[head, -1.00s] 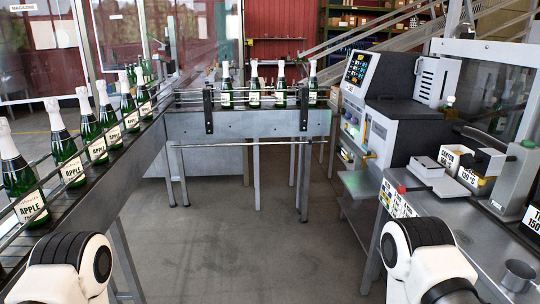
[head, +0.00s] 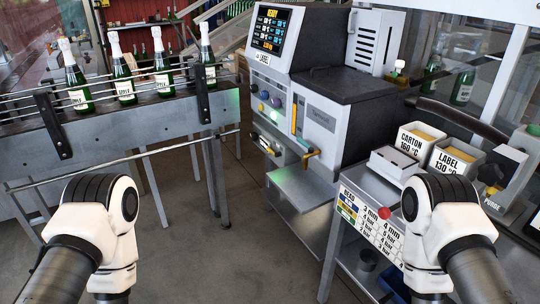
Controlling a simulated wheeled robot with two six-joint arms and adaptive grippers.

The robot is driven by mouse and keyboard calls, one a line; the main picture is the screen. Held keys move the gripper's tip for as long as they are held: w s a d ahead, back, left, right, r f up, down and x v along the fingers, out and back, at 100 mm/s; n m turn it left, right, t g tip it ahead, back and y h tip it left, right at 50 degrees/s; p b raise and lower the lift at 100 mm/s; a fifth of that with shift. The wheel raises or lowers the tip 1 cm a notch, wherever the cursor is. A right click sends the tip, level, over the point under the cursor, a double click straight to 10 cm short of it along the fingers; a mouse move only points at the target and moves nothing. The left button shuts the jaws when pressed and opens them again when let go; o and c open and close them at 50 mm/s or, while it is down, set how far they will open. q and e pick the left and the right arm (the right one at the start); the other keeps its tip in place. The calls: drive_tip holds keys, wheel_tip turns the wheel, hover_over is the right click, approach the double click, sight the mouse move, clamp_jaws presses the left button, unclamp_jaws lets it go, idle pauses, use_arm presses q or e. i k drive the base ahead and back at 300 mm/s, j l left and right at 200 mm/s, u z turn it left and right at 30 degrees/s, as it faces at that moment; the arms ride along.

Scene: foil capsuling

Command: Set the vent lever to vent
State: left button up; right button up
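The grey and white machine (head: 325,122) stands right of centre with a lit screen (head: 270,27) that reads READY. On its front is an upright yellow strip (head: 294,115). Below that a yellow-orange handle (head: 311,155) sticks out to the right. It may be the vent lever, but I cannot read any vent marking beside it. Round knobs (head: 264,95) sit left of the strip. My two arms show at the lower left and lower right, well short of the machine. Neither gripper is in view.
A conveyor (head: 130,118) with several green bottles runs along the left. A grey shelf (head: 303,188) juts out below the machine's front. Floor is open between.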

sight(278, 154)
drive_tip(key=i+j+z, duration=0.25)
drive_tip(key=i+j, duration=1.55)
drive_tip(key=j, duration=0.05)
